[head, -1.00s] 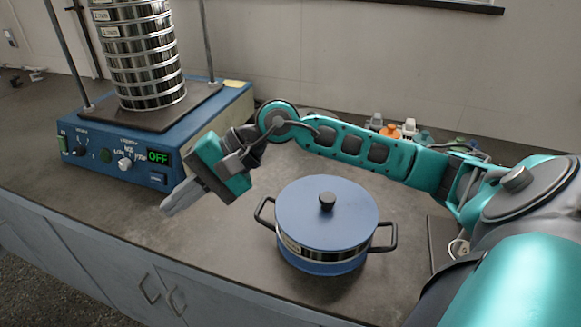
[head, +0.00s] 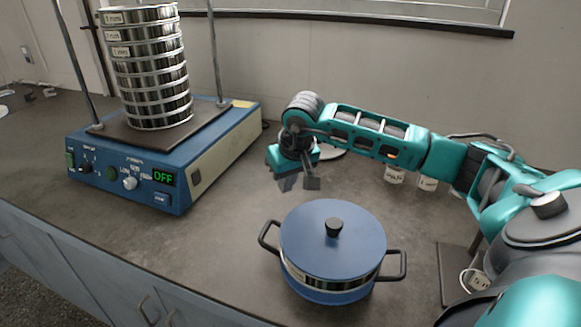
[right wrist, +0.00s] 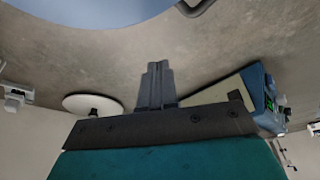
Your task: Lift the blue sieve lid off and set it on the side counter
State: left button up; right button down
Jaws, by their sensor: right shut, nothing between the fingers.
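The blue lid (head: 310,225) with a black knob (head: 334,227) sits on a blue pot-like pan with a silver, labelled band (head: 345,284) and two dark side handles, on the counter. A blue edge of it shows at the top of the right wrist view (right wrist: 80,12). My right gripper (head: 299,183) hangs behind the pan, above the counter, apart from the lid. In the right wrist view its fingers (right wrist: 156,85) are together with nothing between them. My left gripper is not in view.
The blue shaker (head: 190,187) reads OFF and carries a tall stack of silver sieves (head: 152,75) between two rods. A white disc with a dark knob (right wrist: 92,103) lies behind my right gripper. Small labelled containers (head: 428,184) stand under my right arm. Counter is clear left of the pan.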

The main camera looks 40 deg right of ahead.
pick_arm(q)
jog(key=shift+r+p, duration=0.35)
pick_arm(e)
jog(key=shift+s+a+f, duration=0.15)
jog(key=shift+s+f, duration=0.05)
jog(key=shift+s, duration=0.4)
jog(key=shift+s+a+f, duration=0.1)
jog(key=shift+s+f, duration=0.15)
jog(key=shift+s, duration=0.3)
jog(key=shift+s+a+f, duration=0.15)
jog(key=shift+s+f, duration=0.05)
jog(key=shift+s, duration=0.4)
